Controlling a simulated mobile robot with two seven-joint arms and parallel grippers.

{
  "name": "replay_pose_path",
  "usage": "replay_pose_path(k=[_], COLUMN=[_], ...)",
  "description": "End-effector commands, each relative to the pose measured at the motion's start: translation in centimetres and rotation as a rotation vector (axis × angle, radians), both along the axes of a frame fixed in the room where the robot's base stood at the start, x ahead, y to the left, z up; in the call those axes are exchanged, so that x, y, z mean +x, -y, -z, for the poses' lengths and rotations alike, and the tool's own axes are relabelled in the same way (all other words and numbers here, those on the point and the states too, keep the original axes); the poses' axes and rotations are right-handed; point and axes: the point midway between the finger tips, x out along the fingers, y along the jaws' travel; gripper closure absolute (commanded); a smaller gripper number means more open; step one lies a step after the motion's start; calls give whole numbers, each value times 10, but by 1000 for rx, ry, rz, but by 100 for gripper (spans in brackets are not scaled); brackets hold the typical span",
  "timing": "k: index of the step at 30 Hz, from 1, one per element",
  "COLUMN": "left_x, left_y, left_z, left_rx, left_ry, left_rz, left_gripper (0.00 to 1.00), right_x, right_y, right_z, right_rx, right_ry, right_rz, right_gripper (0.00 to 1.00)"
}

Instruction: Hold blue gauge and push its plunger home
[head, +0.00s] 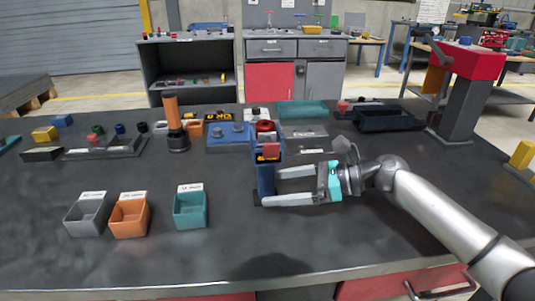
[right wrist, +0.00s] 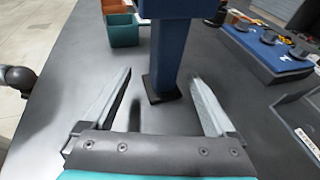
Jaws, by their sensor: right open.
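The blue gauge (head: 266,175) stands upright on the dark workbench, with a red round top (head: 265,127). Its blue column and dark foot also show in the right wrist view (right wrist: 179,55). My right gripper (head: 270,187) comes in from the right, low over the bench, open and empty. Its two pale fingers point at the column, and their tips lie to either side of it; I see no contact. The gauge's top is out of that view. My left gripper is not in view.
Grey (head: 87,214), orange (head: 130,215) and teal (head: 190,207) bins stand at the front left. A blue fixture (head: 229,136) and an orange-topped post (head: 174,122) stand behind. A red-and-grey press (head: 466,95) is at the right. The front middle bench is clear.

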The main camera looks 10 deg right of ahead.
Motion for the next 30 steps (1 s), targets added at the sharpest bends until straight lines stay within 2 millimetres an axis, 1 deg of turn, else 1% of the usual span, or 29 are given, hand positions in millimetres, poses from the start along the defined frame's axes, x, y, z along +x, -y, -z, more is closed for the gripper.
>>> replay_pose_path(k=[3,6,17,30], left_x=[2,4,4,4], left_y=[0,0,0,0], left_z=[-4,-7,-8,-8], left_rx=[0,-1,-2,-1], left_ry=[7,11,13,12], left_rz=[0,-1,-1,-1], left_gripper=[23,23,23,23], right_x=[4,5,6,6], right_y=[-11,-15,-18,-18], right_z=[4,5,6,6], right_rx=[1,1,0,0], right_ry=[1,1,0,0], right_rz=[1,1,1,1], right_gripper=[9,9,9,59])
